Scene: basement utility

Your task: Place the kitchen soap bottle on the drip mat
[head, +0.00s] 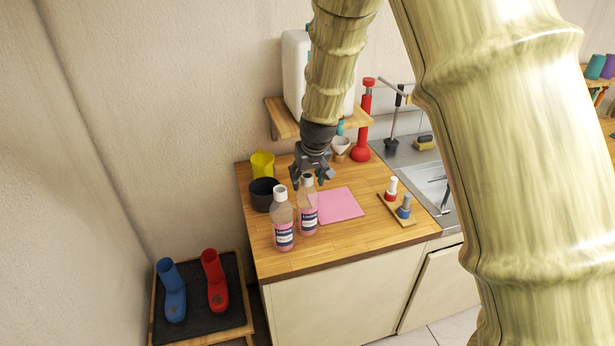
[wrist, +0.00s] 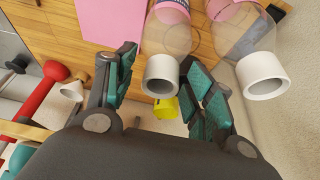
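Two similar clear bottles with pink liquid and white necks stand upright on the wooden counter. I cannot tell from the labels which is the kitchen soap bottle. The right bottle (head: 308,217) is under my gripper (head: 309,179); its top is partly hidden by the fingers. The left bottle (head: 283,222) stands beside it. A pink square mat (head: 342,205), apparently the drip mat, lies flat and bare just right of them. In the wrist view my gripper (wrist: 162,70) is open, and one bottle's white neck (wrist: 162,78) shows between the fingers; the other bottle (wrist: 245,40) is outside them.
A dark bowl (head: 263,195) and a yellow cup (head: 262,164) stand behind the bottles. A small wooden tray (head: 391,212) with red and blue items lies right of the mat. A red stand (head: 362,148) and the sink are farther right. The counter's front strip is clear.

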